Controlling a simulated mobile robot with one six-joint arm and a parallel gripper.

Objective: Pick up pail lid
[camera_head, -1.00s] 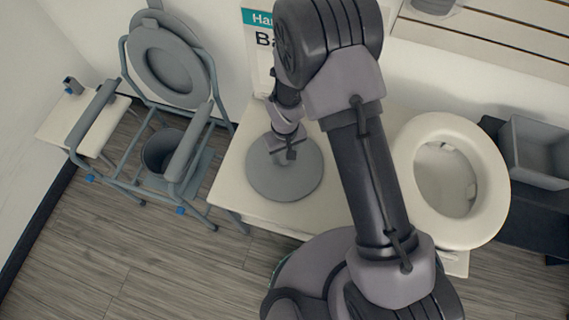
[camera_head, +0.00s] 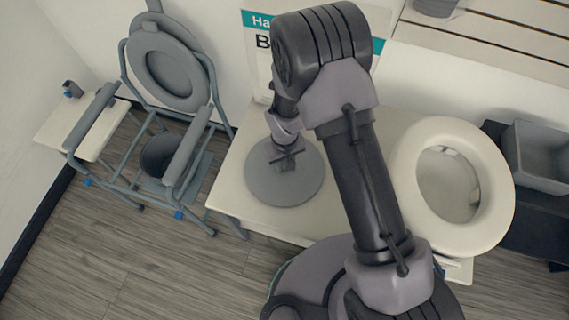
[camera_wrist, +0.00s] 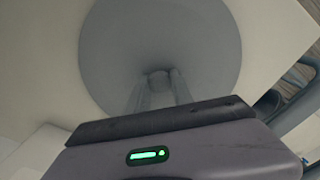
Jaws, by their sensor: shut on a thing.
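The pail lid (camera_head: 284,190) is a flat grey disc over the white bench top, in front of the sign. In the wrist view the lid (camera_wrist: 200,45) fills the upper middle, with a small knob (camera_wrist: 158,78) near its centre. My gripper (camera_head: 286,165) is above the middle of the lid. In the wrist view my gripper's fingers (camera_wrist: 158,92) are shut on the knob, one on each side. I cannot tell whether the lid rests on the bench or is slightly off it.
A white bench (camera_head: 240,195) bears the lid. A grey commode chair (camera_head: 100,130) with a dark pail (camera_head: 160,153) stands at the left. A white raised toilet seat (camera_head: 405,165) is at the right, beside a grey bin (camera_head: 540,165). A sign (camera_head: 258,40) stands behind my arm.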

